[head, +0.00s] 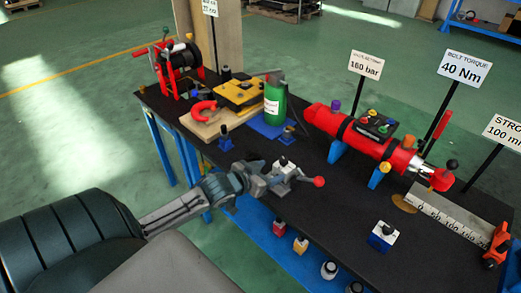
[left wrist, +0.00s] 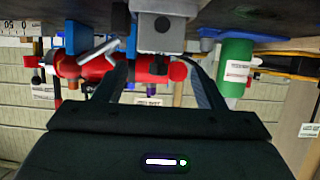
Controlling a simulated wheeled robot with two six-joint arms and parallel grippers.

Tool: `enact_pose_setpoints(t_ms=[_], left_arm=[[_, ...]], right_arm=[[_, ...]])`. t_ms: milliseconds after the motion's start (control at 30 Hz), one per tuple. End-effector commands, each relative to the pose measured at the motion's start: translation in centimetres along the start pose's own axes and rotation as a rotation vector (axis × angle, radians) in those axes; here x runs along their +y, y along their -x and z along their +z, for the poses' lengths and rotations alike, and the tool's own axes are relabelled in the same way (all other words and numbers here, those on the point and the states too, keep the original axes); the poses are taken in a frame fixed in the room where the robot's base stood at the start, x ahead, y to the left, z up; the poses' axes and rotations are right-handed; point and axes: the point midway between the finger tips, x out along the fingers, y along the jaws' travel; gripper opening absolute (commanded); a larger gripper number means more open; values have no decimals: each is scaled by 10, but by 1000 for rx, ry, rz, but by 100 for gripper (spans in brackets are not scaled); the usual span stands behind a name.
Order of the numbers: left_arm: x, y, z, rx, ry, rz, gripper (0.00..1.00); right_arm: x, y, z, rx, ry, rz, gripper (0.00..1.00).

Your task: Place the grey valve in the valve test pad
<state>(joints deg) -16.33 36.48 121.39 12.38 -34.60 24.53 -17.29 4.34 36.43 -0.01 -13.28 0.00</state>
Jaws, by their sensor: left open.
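The grey valve (head: 284,172) sits near the front edge of the black table, with a lever ending in a red ball (head: 319,181). My left gripper (head: 262,183) is open at the valve's near side. In the left wrist view, the picture is upside down; the grey valve body (left wrist: 160,38) lies ahead, between the lines of the open fingers (left wrist: 158,68). I cannot tell whether they touch it. A flat blue pad (head: 262,127) lies by the green bottle; I cannot tell whether it is the valve test pad. My right gripper is out of view.
A green bottle (head: 275,100) and a yellow box (head: 238,93) stand behind. A red cylinder (head: 365,137) lies at the right. A blue and white block (head: 383,236) and a ruler block (head: 448,214) are at the front right. The table between them is partly clear.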

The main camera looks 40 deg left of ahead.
Motion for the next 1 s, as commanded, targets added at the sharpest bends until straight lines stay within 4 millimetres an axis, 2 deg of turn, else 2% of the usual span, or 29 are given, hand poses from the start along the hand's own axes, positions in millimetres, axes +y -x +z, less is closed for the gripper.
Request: enact_pose_setpoints(t_ms=[100,300,1000], left_arm=[[0,19,0,-3,-4,1,64],[0,35,0,0,-2,2,64],[0,38,-1,1,1,2,64]], right_arm=[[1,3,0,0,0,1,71],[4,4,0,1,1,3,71],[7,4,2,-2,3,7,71]])
